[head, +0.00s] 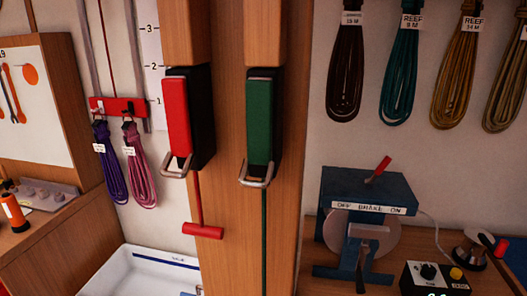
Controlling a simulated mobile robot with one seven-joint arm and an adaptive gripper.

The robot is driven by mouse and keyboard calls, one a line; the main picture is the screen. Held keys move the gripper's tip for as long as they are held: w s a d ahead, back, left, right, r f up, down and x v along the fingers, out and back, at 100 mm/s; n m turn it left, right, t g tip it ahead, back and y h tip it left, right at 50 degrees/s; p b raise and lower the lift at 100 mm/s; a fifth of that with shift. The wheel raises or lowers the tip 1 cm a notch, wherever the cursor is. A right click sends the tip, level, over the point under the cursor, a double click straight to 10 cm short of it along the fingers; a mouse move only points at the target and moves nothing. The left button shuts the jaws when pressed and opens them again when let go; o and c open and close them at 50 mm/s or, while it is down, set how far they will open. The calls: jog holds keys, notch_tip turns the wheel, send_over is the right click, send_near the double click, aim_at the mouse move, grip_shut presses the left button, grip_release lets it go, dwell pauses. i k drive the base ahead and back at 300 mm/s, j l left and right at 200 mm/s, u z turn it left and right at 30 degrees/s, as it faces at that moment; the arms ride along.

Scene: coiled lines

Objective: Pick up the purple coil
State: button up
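The purple coil (113,172) hangs at the left from a red rack (118,107) on the pale wall. It has a small white tag near its top. A pink coil (142,172) hangs close beside it on the right, also tagged. My gripper is not in view.
A wooden post with a red block (176,115) and a green block (260,122) stands right of the coils. A white basin (125,272) lies below them. Several coils hang at the right above a blue brake device (368,192). A wooden cabinet (75,120) stands at left.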

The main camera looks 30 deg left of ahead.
aim_at(112, 170)
jog(key=u, duration=2.4)
jog(key=i+j, duration=0.4)
jog(key=i, duration=0.2)
jog(key=i+j+z, duration=0.1)
jog(key=i+j, duration=0.35)
jog(key=i, duration=0.15)
